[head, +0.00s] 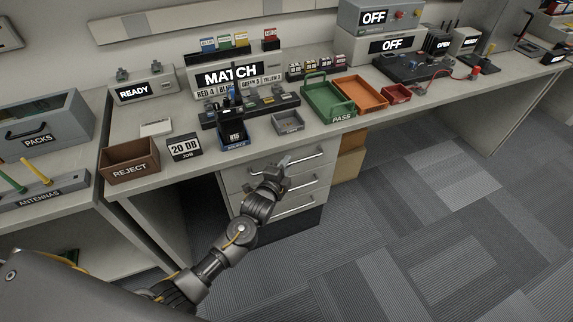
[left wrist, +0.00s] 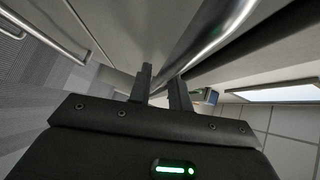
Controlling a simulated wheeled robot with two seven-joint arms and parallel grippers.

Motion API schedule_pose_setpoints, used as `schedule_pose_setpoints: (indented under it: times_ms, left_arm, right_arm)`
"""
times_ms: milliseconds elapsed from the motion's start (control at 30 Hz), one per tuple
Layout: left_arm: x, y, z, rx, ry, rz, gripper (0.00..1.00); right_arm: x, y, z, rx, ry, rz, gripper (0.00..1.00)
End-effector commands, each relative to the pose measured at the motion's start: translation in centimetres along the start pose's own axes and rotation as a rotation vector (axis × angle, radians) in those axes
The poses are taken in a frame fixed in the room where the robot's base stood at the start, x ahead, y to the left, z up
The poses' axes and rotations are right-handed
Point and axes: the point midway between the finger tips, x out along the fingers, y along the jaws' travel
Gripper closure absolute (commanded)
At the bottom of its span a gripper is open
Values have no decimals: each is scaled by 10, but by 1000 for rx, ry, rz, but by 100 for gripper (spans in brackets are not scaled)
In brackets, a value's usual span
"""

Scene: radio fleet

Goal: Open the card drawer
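A light grey drawer unit (head: 240,184) stands under the bench, with silver bar handles on its drawers. Its drawers look shut, and I see no label naming the card drawer. My left gripper (head: 285,170) is at the top drawer's bar handle (head: 307,158), covering its left part. In the left wrist view, the two dark fingers (left wrist: 164,88) stand apart, with the silver bar (left wrist: 208,38) running between them. I cannot tell whether either finger touches the bar. My right gripper is not in view.
On the bench above are a brown REJECT bin (head: 130,172), a date block (head: 184,148), a small grey tray (head: 288,122) and a green PASS tray (head: 321,108). Brown boxes (head: 349,163) stand right of the drawers. The carpet (head: 430,210) before the drawers is clear on the right.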

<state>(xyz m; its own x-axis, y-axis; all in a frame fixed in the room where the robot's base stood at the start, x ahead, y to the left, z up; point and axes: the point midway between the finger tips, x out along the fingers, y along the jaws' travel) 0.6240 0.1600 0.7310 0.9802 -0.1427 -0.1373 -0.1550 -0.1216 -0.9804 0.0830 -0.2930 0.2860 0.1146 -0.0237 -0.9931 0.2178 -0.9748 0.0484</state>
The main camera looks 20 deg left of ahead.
Motion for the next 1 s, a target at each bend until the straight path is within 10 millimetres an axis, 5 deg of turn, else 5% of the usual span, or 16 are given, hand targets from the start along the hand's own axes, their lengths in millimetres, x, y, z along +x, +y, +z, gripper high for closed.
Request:
schedule_pose_setpoints:
  times_ms: [367,567,1000]
  left_arm:
    - [8,3,0,0,1,0,80]
    - [8,3,0,0,1,0,100]
    - [3,3,-5,-2,1,-1,100]
  right_arm:
    - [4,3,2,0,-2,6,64]
    - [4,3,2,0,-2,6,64]
    - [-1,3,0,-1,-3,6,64]
